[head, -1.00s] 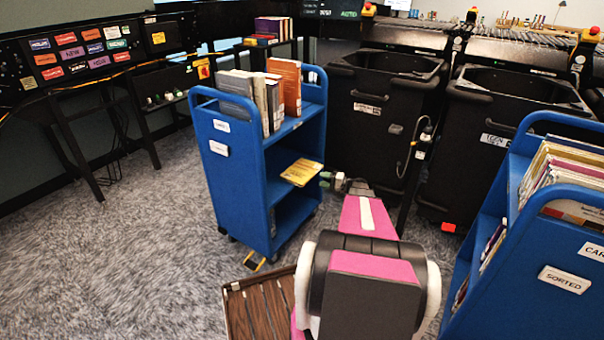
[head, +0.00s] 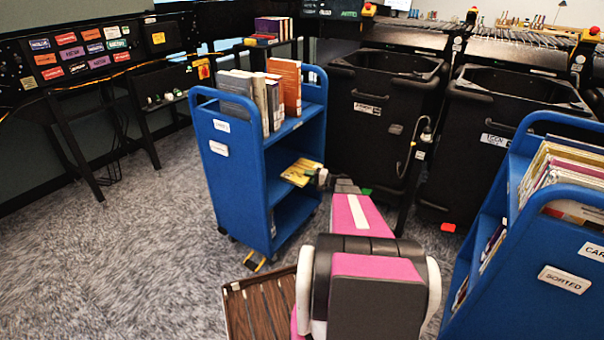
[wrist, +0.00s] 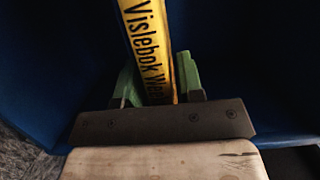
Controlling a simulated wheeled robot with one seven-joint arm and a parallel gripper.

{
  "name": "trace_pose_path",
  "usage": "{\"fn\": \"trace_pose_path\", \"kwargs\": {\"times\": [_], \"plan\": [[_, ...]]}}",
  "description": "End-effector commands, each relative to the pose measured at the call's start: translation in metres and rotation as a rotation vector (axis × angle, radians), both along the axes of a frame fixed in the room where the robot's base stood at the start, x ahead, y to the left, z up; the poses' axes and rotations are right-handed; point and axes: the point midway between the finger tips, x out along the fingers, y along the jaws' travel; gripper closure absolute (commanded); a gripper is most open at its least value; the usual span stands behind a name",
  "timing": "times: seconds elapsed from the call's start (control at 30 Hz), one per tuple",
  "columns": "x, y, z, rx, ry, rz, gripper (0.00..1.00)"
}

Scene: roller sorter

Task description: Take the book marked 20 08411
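A thin yellow book (head: 300,171) lies flat on the middle shelf of the blue cart in the head view, jutting toward my arm. My gripper (head: 322,178) is at its near right end. In the wrist view, the yellow spine (wrist: 150,45) reads "Vislebok We" before my palm plate hides the rest. The green fingers of my gripper (wrist: 160,80) stand on either side of the spine, very near it. I cannot tell whether they press on it. The mark 20 08411 is not readable in either view.
The blue cart (head: 228,185) holds several upright books (head: 285,88) on its top shelf. A second blue cart (head: 540,255), labelled SORTED, stands at the right. Black bins (head: 380,130) stand behind my arm. Carpet at the left is open.

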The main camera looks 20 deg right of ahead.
Motion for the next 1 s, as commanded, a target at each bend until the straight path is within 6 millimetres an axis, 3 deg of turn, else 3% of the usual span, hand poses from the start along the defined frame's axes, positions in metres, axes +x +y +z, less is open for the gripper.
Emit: {"fn": "trace_pose_path", "kwargs": {"times": [0.03,0.1,0.57,0.8,1.0], "plan": [[0.000,0.000,0.000,0.000,0.000,0.000,0.81],[0.000,0.000,0.000,0.000,0.000,0.000,1.00],[-0.001,0.000,0.007,0.001,-0.001,0.000,1.00],[-0.002,0.001,0.044,0.000,-0.004,0.000,1.00],[-0.016,0.047,0.070,0.001,-0.001,0.003,1.00]]}}
